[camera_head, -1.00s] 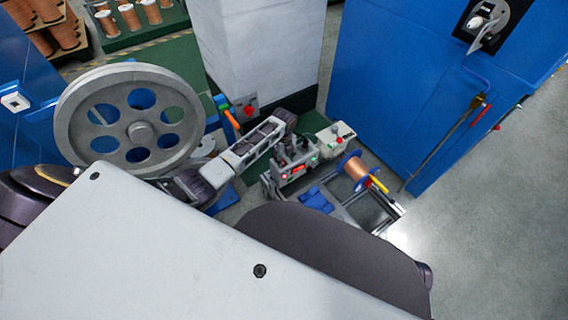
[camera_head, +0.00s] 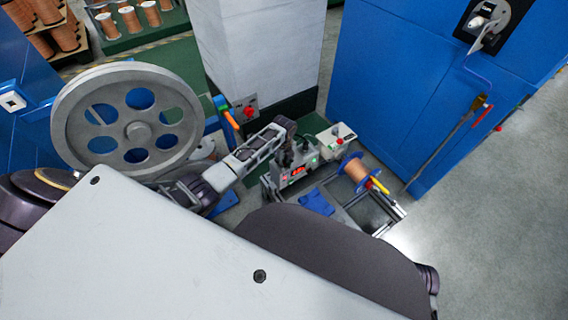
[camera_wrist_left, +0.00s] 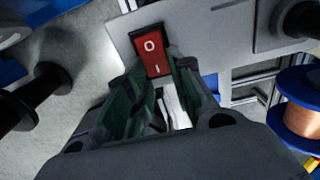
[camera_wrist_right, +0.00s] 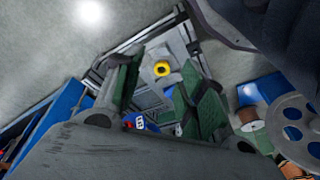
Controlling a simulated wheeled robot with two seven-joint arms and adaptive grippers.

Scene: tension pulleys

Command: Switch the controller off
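The controller (camera_head: 281,184) is a small grey box with a lit red display, on the bench in the head view. In the left wrist view, a red rocker switch (camera_wrist_left: 152,52) marked O and I sits on a grey panel. The O end is nearer the top of the picture. My left gripper (camera_wrist_left: 158,72) has its two fingers apart, with the switch showing between and just beyond the tips. I cannot tell whether they touch it. In the head view this gripper (camera_head: 292,154) is above the controller, partly hidden. My right gripper (camera_wrist_right: 165,75) is open and empty.
A copper spool (camera_head: 356,169) with blue flanges stands right of the controller. A box with a red button (camera_head: 336,139) is behind it. A large grey pulley wheel (camera_head: 137,132) stands left, and a blue cabinet (camera_head: 400,80) at the right. Floor at the right is clear.

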